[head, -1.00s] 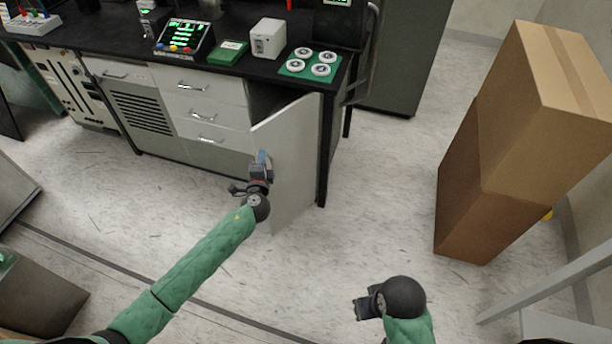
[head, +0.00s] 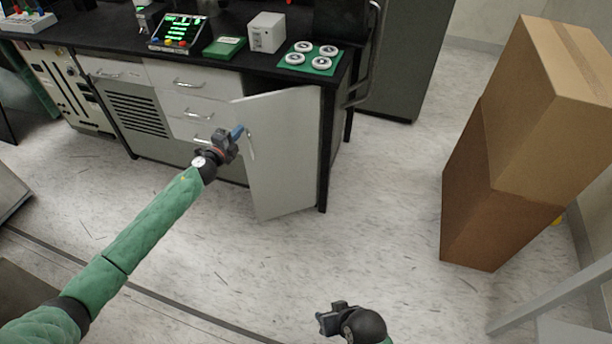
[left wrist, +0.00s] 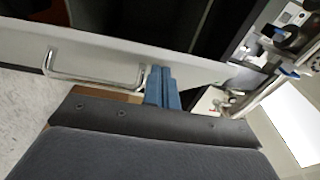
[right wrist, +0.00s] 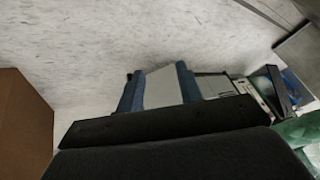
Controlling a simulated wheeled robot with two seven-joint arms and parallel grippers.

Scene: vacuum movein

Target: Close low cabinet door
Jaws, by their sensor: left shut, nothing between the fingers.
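The low cabinet door (head: 288,160) is a light grey panel hinged at its right side, standing partly open under the dark bench. Its metal handle (head: 250,143) is near the free left edge and also shows in the left wrist view (left wrist: 95,82). My left gripper (head: 238,131) is shut and empty, its blue fingers at the door's upper free edge beside the handle. In the left wrist view the fingertips (left wrist: 163,88) overlap the door's edge; I cannot tell if they touch it. My right gripper (head: 325,318) is open and empty over the floor, away from the door.
White drawers (head: 185,102) are left of the door. The black bench top holds a white box (head: 267,32) and a green mat with several discs (head: 310,57). Stacked cardboard boxes (head: 520,150) stand at the right. The floor between door and boxes is clear.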

